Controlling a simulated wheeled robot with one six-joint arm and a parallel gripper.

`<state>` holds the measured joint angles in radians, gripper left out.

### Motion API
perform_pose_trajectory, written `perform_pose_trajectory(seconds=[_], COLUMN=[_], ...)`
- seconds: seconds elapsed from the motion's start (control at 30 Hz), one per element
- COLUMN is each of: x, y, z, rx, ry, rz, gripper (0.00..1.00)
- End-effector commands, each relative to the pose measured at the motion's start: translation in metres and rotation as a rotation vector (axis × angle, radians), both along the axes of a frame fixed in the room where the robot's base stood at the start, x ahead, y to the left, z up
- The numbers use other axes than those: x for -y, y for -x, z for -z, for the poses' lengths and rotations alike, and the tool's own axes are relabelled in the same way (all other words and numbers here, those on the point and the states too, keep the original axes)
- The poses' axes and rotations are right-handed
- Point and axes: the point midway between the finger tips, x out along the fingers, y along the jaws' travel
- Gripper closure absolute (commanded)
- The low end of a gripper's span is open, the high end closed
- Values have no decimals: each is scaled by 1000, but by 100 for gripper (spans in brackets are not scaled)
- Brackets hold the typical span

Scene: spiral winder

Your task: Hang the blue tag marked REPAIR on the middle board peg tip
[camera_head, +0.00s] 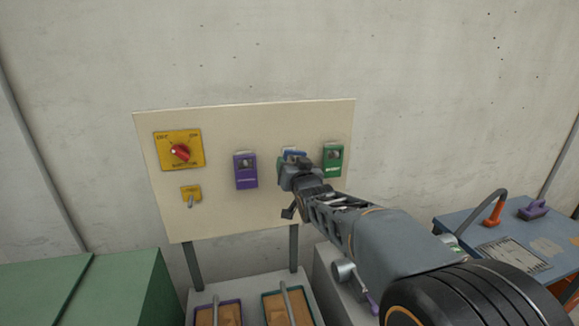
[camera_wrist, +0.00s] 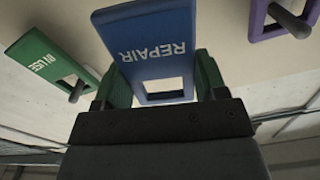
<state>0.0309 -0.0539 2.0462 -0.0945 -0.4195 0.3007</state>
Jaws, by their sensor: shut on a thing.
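The blue tag (camera_wrist: 157,40) fills the middle of the wrist view, its word REPAIR upside down. My gripper (camera_wrist: 163,84) is shut on it, with a finger at each side edge near the tag's square hole. Pale board shows through the hole; I see no peg in it. In the head view, a bit of the blue tag (camera_head: 292,153) shows above my gripper (camera_head: 294,166), in front of the board (camera_head: 225,125) between the purple and green tags. The middle peg is hidden in both views, and I cannot tell the gap between tag and board.
A green IN USE tag (camera_head: 333,160) hangs close to the right of my gripper. A purple tag (camera_head: 246,170) hangs to the left. A yellow panel with a red knob (camera_head: 180,152) and a small yellow switch (camera_head: 191,195) are farther left. A blue table (camera_head: 460,217) stands right.

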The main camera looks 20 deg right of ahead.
Motion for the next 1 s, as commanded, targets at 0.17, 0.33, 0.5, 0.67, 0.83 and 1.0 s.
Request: perform_pose_trajectory(seconds=[0.17,0.33,0.5,0.67,0.83,1.0], x=[0,0,0,0,-1,-1], y=[-12,-22,-31,-37,-38,-39], z=[-1,0,8,11,12,12], rx=[-1,-2,0,1,0,1], ry=[-1,-2,-1,-1,-1,0], rz=[0,0,0,-1,-1,-1], gripper=[58,58,58,58,58,58])
